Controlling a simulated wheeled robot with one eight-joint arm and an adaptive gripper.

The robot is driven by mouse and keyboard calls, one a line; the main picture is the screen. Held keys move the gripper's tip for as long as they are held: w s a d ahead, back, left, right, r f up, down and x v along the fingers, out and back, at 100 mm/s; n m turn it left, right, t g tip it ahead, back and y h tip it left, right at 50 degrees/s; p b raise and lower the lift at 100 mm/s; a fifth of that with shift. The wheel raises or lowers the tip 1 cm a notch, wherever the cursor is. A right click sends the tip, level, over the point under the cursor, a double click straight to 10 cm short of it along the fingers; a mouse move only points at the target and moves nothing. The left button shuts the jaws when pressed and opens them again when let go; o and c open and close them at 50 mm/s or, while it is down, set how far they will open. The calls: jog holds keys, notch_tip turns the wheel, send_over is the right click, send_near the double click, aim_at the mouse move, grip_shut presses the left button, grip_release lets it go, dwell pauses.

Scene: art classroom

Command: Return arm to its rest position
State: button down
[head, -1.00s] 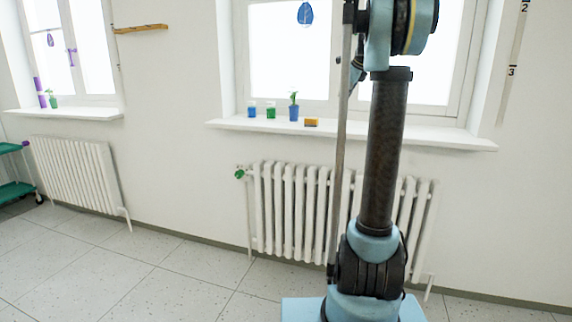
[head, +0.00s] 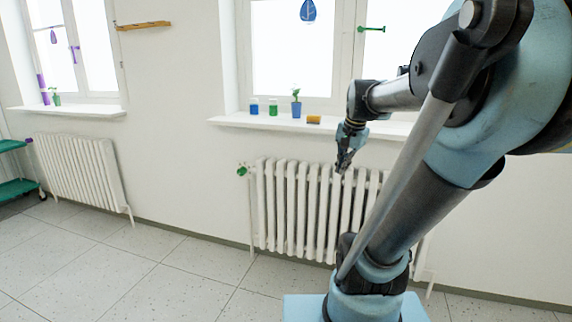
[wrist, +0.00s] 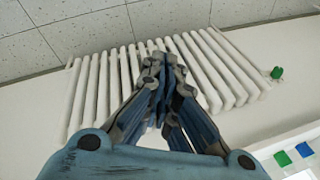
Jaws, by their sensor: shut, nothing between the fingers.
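My gripper (head: 344,163) is blue and dark grey and points down in front of the white radiator (head: 290,215) below the right window. It is shut and empty, and its fingertips meet. It also shows in the wrist view (wrist: 163,72), with the radiator (wrist: 90,100) behind the fingers. My arm leans toward the head camera and bends at the elbow, which fills the upper right of the head view. Part of the sill and window behind the arm is hidden.
A green cart (head: 14,188) stands at the far left. The tiled floor at left is clear.

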jog(key=s+f+n+g+h, duration=0.1)
jog(key=s+f+n, duration=0.7)
jog(key=s+f, duration=0.8)
jog(key=shift+d, duration=0.2)
jog(key=shift+w+f, duration=0.15)
jog(key=shift+w, duration=0.3)
